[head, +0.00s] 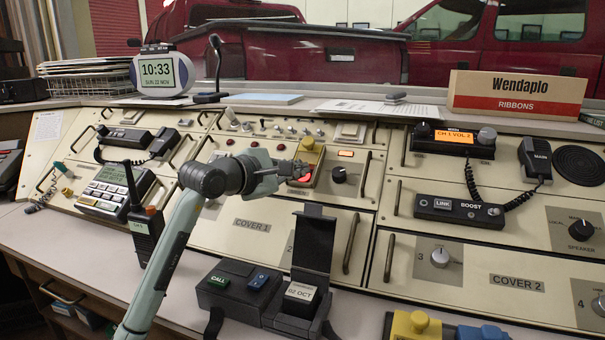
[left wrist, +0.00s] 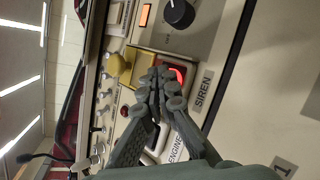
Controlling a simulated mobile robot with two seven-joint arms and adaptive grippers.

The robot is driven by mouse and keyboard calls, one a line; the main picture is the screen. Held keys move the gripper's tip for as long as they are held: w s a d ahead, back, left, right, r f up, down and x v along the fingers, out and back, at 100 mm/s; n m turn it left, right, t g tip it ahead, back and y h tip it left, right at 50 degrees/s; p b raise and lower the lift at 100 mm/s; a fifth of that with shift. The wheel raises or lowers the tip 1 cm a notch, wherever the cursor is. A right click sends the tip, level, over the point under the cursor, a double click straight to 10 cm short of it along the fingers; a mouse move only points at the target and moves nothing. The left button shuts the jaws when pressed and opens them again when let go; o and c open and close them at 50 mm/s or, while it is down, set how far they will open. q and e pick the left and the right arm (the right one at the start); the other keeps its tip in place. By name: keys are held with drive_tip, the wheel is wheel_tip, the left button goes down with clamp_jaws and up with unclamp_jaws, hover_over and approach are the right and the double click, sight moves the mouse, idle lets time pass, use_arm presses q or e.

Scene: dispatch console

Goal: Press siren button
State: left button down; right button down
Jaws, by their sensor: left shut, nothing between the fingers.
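The siren button (left wrist: 181,72) is red and lit, set in the panel beside a printed SIREN label (left wrist: 203,88) in the left wrist view. It also shows red in the head view (head: 304,179), partly hidden by my gripper. A yellow part (left wrist: 119,67), seemingly a raised guard, stands beside it; it shows in the head view too (head: 311,152). My left gripper (left wrist: 165,86) is shut and empty, its fingertips over the button's edge and covering part of it. I cannot tell whether they touch it. My right gripper is not in view.
A black knob (head: 339,174) sits right of the button. Small switches line the panel behind. A handheld radio (head: 145,222) stands left of my arm. A black box with an open lid (head: 315,241) stands in front. A yellow knobbed block (head: 415,326) lies at the bottom edge.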

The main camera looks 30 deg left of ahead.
use_arm(q)
drive_tip(key=shift+s+r+p, duration=0.35)
drive_tip(key=shift+s+r, duration=0.1)
drive_tip(key=shift+r, duration=0.2)
drive_tip(key=shift+r, duration=0.1)
drive_tip(key=s+r, duration=0.1)
drive_tip(key=r+p, duration=0.1)
drive_tip(key=s+r+p, duration=0.1)
drive_tip(key=r, duration=0.1)
drive_tip(key=shift+s+d, duration=0.35)
drive_tip(key=shift+d, duration=0.05)
